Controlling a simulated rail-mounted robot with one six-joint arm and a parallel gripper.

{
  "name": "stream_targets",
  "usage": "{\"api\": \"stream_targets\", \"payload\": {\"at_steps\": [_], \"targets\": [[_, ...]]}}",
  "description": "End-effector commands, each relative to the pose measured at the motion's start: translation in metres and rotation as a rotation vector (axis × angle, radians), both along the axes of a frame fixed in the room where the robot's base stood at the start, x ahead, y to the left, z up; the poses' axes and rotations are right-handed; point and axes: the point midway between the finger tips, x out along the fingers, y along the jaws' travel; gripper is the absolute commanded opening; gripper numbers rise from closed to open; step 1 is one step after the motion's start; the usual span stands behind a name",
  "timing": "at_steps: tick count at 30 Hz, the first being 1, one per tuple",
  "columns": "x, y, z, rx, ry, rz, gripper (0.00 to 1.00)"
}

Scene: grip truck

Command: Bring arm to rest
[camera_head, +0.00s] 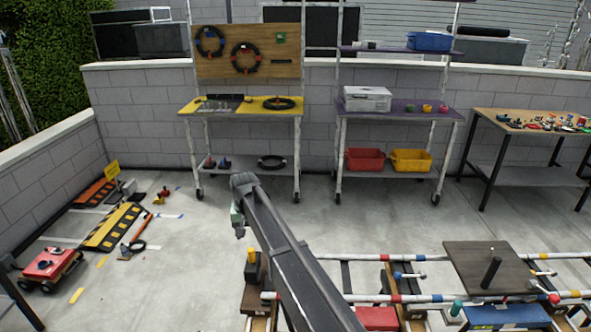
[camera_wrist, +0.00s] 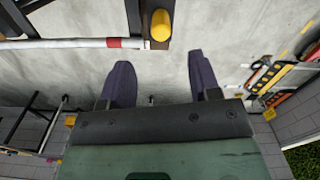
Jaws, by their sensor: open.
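My arm reaches from the bottom of the head view up and to the left, over the rail area. My gripper (camera_head: 238,222) shows small at its far end, partly hidden by the wrist. In the wrist view my gripper (camera_wrist: 162,80) has two dark purple fingers spread wide apart. Only bare concrete floor (camera_wrist: 175,62) shows between them, so it is open and empty. A yellow-topped post (camera_wrist: 160,25) lies beyond the fingertips in the wrist view; it also stands just below my gripper in the head view (camera_head: 251,256).
Red-and-blue-banded white rails (camera_head: 420,297) run along the lower right, with a dark board (camera_head: 490,268) on them. A yellow-topped cart (camera_head: 225,107) and a purple-shelved cart (camera_head: 400,112) stand at the wall. Striped ramps (camera_head: 113,227) and a red dolly (camera_head: 50,264) are at left. Middle floor is clear.

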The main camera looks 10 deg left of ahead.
Motion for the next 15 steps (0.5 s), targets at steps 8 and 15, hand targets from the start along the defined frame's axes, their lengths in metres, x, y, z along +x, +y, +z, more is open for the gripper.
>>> {"api": "stream_targets", "payload": {"at_steps": [8,15], "targets": [[-0.119,-0.191,0.0,-0.001,0.001,0.03,0.57],[-0.231,-0.371,0.0,-0.001,0.001,-0.173,0.57]]}}
